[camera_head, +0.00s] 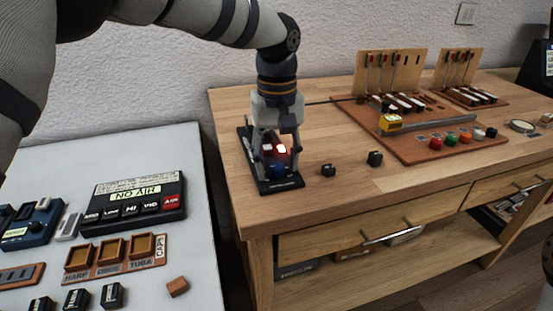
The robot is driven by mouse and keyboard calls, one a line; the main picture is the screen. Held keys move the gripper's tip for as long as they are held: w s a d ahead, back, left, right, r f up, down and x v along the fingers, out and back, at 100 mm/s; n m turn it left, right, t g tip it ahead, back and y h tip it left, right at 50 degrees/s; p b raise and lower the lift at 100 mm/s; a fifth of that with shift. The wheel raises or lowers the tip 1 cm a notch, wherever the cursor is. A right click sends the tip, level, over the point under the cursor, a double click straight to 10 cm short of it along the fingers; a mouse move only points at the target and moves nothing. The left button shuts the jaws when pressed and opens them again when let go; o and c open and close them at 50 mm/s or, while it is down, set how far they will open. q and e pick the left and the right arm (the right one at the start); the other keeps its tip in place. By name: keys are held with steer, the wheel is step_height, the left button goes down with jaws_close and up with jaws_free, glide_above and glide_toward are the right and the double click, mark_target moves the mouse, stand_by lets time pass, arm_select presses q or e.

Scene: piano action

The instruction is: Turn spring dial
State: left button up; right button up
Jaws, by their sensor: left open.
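My left gripper (278,160) is open and points down over a narrow black panel (283,186) at the left end of the wooden table. A blue knob (278,170) on this panel shows low between the fingers. Lit red and white spots show just above it. I cannot tell whether the fingers touch the knob, and the gripper hides much of the panel. I cannot tell for sure which part is the spring dial. A small round disc (522,126) lies far right on the table.
Two small black blocks (328,170) (375,158) sit right of the panel. A brown board (440,150) holds a yellow block (390,122), a rail and several coloured buttons. The white table (140,145) at left holds a display box (135,198) and a tray (118,255).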

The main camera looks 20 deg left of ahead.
arm_select(q)
jaws_close()
steer(key=shift+r+m+p, duration=0.2)
steer(key=shift+m+p, duration=0.1)
steer(key=shift+m, duration=0.4)
steer(key=shift+f+m, duration=0.2)
steer(key=shift+m, duration=0.4)
jaws_free()
